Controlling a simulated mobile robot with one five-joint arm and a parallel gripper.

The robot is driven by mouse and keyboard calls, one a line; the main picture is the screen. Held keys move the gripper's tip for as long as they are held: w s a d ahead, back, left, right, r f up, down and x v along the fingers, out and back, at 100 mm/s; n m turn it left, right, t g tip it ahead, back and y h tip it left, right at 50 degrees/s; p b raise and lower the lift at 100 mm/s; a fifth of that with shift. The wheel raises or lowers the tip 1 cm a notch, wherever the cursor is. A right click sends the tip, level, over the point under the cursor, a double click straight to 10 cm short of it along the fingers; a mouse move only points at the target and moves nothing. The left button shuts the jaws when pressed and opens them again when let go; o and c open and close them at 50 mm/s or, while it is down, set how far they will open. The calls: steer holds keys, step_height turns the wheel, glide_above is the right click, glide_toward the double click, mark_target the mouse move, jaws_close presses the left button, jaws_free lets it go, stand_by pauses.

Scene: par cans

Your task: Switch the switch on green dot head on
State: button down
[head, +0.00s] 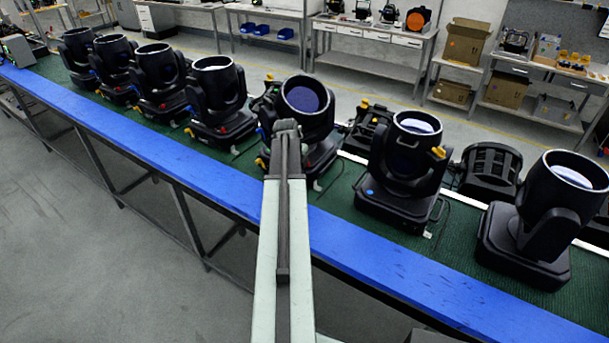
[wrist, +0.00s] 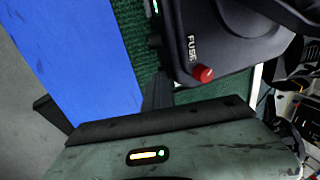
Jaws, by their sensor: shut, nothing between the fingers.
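Several black moving heads stand in a row on the green bench top. One head (head: 308,100) stands just beyond the end of my arm, its lens tilted up. In the wrist view a black base (wrist: 225,40) shows a white FUSE label and a red round knob (wrist: 204,74). A small greenish-white lit spot (wrist: 155,7) shows on its left edge at the top. My gripper (wrist: 157,92) is shut and empty, its dark tip near the base's lower left corner; I cannot tell whether they touch. I can make out no green dot or switch clearly.
A blue strip (head: 190,155) runs along the bench's front edge. Neighbouring heads stand close on the left (head: 215,100) and right (head: 405,165); the right one bears a blue dot (head: 370,191). Cables lie between bases. The floor (head: 60,210) in front is clear.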

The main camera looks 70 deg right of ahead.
steer(key=shift+s, duration=0.35)
steer(key=shift+w+d+r+p, duration=0.1)
steer(key=shift+w+r+p, duration=0.05)
steer(key=shift+r+p, duration=0.6)
steer(key=a+p+v, duration=0.2)
steer(key=p+v, duration=0.8)
steer(key=v, duration=0.1)
steer(key=shift+w, duration=0.2)
